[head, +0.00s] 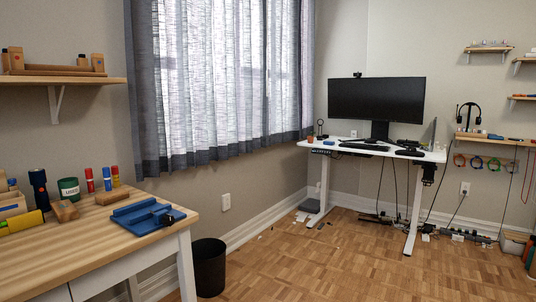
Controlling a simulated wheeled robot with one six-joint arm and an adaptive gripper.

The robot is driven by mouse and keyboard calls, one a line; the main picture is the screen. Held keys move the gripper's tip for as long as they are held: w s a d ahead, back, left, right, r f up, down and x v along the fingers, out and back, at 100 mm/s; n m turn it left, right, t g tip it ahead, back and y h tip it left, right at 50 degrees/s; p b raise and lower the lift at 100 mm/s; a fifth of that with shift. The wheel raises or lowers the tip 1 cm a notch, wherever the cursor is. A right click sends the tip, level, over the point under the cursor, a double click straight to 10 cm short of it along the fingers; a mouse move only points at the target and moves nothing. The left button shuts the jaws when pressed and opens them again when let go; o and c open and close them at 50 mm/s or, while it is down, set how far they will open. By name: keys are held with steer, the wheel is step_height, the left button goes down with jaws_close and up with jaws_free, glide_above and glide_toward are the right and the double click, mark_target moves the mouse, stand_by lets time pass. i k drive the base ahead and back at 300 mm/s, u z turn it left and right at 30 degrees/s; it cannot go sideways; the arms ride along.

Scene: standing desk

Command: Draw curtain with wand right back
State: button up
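The curtain (228,75) hangs across the window in the upper middle of the head view. It is a pale, sheer cloth with light coming through and a dark grey band along its bottom and sides. It spreads from the left edge band (146,90) to the right edge near the wall corner. Its top is cut off by the frame. I cannot make out a wand clearly against the folds. My gripper is not in view.
A wooden workbench (84,229) with a blue tray (148,214) and several tools stands at the left front. A black bin (209,268) is beside it. A white standing desk (375,149) with a monitor (377,99) stands beyond. The parquet floor (310,265) between is mostly clear.

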mark_target(259, 28)
steer(key=z, duration=0.05)
steer(key=i, duration=3.9)
steer(key=u, duration=0.1)
